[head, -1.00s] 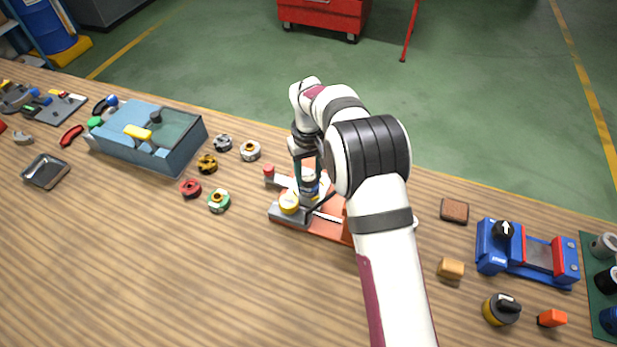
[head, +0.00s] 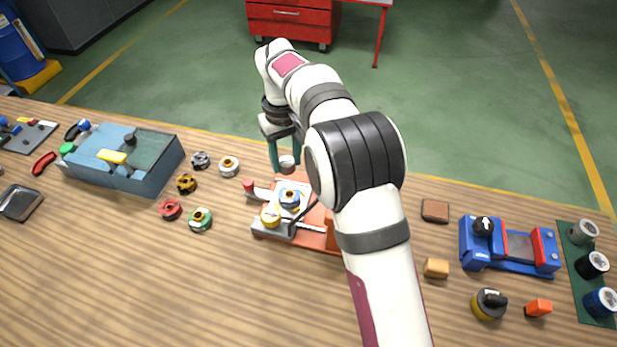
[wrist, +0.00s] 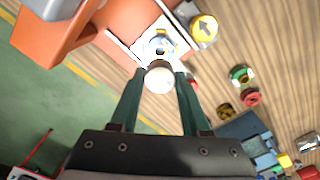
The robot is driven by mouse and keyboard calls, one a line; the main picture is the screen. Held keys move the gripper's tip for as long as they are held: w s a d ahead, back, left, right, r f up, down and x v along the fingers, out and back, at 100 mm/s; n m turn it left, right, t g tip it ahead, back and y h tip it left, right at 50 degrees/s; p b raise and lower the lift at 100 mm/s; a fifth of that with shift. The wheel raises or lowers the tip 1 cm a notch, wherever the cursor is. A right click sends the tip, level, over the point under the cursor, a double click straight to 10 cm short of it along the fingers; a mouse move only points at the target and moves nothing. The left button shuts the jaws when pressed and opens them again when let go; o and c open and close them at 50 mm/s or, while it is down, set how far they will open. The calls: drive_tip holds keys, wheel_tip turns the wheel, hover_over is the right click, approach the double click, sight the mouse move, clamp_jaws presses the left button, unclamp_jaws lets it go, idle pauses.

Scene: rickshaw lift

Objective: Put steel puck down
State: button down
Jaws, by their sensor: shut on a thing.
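The steel puck (head: 287,164), pale and round, is held between the fingertips of my gripper (head: 286,168). It also shows in the wrist view (wrist: 159,77), with the green fingers of my gripper (wrist: 157,84) on either side. My gripper is shut on it, above the far side of the orange fixture (head: 325,236). The puck looks clear of the fixture. On the fixture sit a blue-and-white round piece (head: 289,198) and a yellow knob (head: 270,214) with a dark arrow. My arm hides the fixture's right part in the head view.
Several small ringed pieces, including a red one (head: 171,209) and a green one (head: 200,219), lie left of the fixture. A blue-grey box (head: 150,183) stands beyond them. At right are a blue vise (head: 487,262) and a green mat (head: 571,262).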

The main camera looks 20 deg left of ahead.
drive_tip(key=shift+r, duration=0.35)
drive_tip(key=d+r+m, duration=0.5)
drive_tip(key=d+r, duration=0.5)
drive_tip(key=d, duration=0.4)
drive_tip(key=d+r+m, duration=0.5)
drive_tip(key=d+r, duration=0.5)
drive_tip(key=d, duration=0.4)
drive_tip(key=d+f+n, duration=0.2)
drive_tip(key=d+f, duration=0.2)
drive_tip(key=f, duration=0.8)
drive_tip(key=d+f+n, duration=0.1)
drive_tip(key=d+f, duration=0.4)
drive_tip(key=f, duration=0.7)
drive_tip(key=w+a+f, duration=0.2)
drive_tip(key=a, duration=0.1)
drive_tip(key=w+a+f, duration=0.2)
drive_tip(key=a+f, duration=0.1)
drive_tip(key=w+a+f, duration=0.2)
drive_tip(key=a, duration=0.2)
drive_tip(key=shift+w+a+f, duration=0.1)
drive_tip(key=shift+w+f, duration=0.05)
drive_tip(key=shift+w, duration=0.05)
drive_tip(key=shift+f, duration=2)
